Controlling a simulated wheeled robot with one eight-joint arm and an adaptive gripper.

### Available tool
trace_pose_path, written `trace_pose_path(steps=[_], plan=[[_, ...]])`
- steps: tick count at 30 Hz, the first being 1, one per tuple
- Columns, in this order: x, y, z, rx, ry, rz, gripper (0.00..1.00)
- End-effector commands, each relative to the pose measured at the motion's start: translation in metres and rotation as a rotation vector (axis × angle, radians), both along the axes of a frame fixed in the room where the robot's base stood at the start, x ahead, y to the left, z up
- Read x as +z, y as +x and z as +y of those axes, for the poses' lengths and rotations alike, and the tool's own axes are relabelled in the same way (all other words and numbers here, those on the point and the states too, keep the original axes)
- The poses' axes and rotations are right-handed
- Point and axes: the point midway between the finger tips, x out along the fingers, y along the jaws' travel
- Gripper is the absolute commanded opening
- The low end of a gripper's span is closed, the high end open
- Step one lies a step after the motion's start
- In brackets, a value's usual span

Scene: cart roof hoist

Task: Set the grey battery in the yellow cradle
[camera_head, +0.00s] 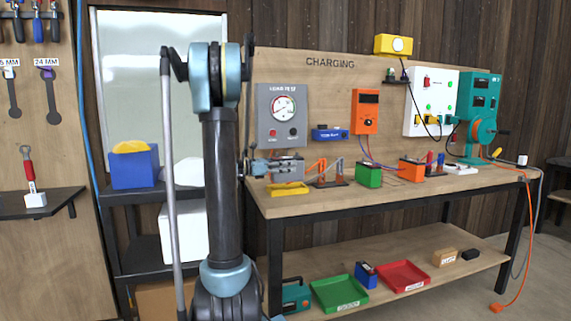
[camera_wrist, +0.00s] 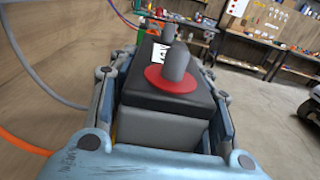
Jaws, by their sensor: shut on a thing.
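The grey battery (camera_head: 289,172) is in my gripper (camera_head: 268,167), at the left end of the bench top. In the wrist view the battery (camera_wrist: 165,128) has a black lid and a terminal with a red ring, and my gripper's fingers (camera_wrist: 168,75) lie along both sides of it. The yellow cradle (camera_head: 289,189) is on the bench near the front left edge, directly below the battery in the head view. I cannot tell whether the battery touches the cradle. The battery's underside is hidden.
Right of the cradle is a stand with clamps (camera_head: 328,181), then a green battery (camera_head: 368,175) and an orange battery (camera_head: 411,169). A grey load-test box (camera_head: 282,112) is behind. Cables run over the bench top (camera_head: 440,187). Red and green trays are on the lower shelf.

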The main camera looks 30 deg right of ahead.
Motion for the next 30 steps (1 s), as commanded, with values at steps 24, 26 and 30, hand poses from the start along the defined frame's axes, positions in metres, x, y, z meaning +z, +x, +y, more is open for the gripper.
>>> trace_pose_path(steps=[24,26,30], plan=[[-0.014,0.000,0.000,0.000,-0.002,0.000,0.00],[-0.014,0.000,0.000,-0.001,-0.002,0.000,0.00],[-0.014,0.000,-0.001,-0.001,-0.002,0.000,0.00]])
